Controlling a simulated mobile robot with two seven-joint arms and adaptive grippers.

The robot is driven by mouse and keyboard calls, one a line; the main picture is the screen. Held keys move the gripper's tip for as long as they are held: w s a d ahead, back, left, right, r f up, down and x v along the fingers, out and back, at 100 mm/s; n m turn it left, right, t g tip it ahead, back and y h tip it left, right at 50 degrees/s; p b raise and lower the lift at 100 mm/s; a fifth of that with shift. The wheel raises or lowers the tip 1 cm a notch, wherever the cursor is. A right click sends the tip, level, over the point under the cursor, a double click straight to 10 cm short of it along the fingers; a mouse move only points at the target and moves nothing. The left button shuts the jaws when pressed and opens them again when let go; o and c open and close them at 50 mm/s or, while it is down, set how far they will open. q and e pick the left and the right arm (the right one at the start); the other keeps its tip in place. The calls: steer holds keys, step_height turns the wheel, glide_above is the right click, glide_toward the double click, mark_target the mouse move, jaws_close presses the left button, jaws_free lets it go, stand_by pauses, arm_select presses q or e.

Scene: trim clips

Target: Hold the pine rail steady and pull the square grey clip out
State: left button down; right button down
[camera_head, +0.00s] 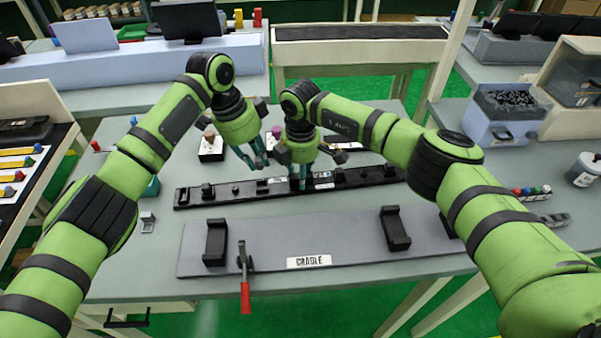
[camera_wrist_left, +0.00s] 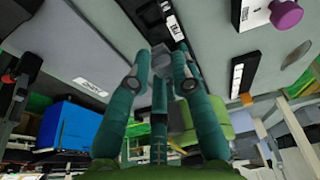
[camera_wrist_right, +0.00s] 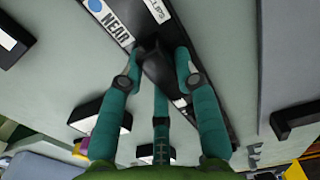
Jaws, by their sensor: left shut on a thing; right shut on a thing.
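The long rail (camera_head: 225,193) looks black, not pine-coloured, and lies across the table with black blocks and white labels on it. It also shows in the left wrist view (camera_wrist_left: 172,28) and the right wrist view (camera_wrist_right: 112,22). My left gripper (camera_head: 262,162) is at the rail's back edge, apparently above it. It is shut on a small grey piece (camera_wrist_left: 159,52), apparently the square grey clip, which looks clear of the rail. My right gripper (camera_head: 302,182) is down at the rail's middle, shut on a dark block (camera_wrist_right: 150,58) of the rail. Its fingers partly hide that block.
A small grey bracket (camera_head: 147,222) lies at left. White blocks (camera_head: 210,147) stand behind the rail. A blue-grey bin (camera_head: 505,110) is at right.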

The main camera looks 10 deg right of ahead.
steer(key=shift+s+f, duration=0.1)
steer(key=shift+f, duration=0.1)
steer(key=c, duration=0.8)
jaws_free()
steer(key=shift+r, duration=0.1)
steer(key=shift+r, duration=0.15)
step_height(320, 180, up, 12)
steer(key=shift+f, duration=0.15)
